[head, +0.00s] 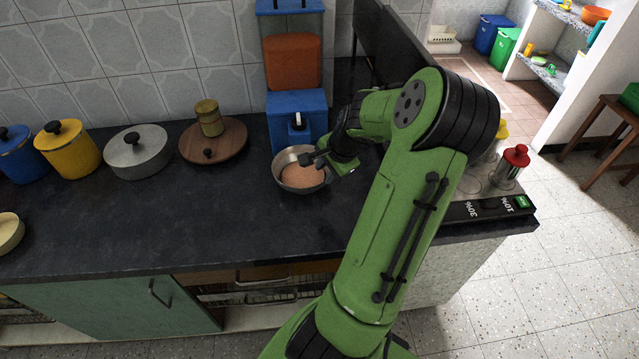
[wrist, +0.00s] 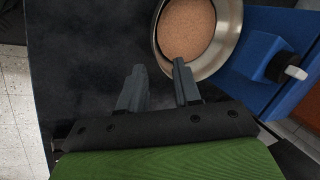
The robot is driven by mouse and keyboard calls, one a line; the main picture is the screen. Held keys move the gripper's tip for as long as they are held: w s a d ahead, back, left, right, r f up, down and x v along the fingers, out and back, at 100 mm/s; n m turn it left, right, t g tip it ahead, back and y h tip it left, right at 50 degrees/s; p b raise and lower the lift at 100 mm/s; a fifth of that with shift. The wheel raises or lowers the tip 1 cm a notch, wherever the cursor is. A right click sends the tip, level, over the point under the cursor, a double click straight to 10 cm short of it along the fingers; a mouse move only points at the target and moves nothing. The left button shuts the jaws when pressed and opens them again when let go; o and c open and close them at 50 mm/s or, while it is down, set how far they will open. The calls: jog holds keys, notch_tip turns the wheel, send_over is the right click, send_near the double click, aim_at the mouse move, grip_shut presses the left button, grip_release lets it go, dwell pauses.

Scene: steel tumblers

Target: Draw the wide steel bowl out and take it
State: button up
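The wide steel bowl (head: 283,160) stands on the dark counter, in front of a blue dispenser (head: 298,112). It holds an orange-brown fill of fine grain or powder. The bowl also shows at the top of the wrist view (wrist: 233,40). My gripper (head: 316,159) is at the bowl's right side in the head view. In the wrist view my gripper (wrist: 157,68) is open, with a clear gap between its fingers. The right finger overlaps the bowl's near rim and the left finger is outside it. I cannot tell whether either finger touches the bowl.
A grey lidded pot (head: 139,155), a yellow one (head: 70,150) and a blue one (head: 20,155) stand farther left. A red-topped jar (head: 513,165) is at right.

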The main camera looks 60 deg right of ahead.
aim_at(317, 185)
jog(key=b+x, duration=0.2)
jog(key=x, duration=0.8)
jog(key=shift+w+f+b, duration=0.15)
jog(key=shift+b, duration=0.2)
jog(key=shift+c, duration=0.3)
grip_shut()
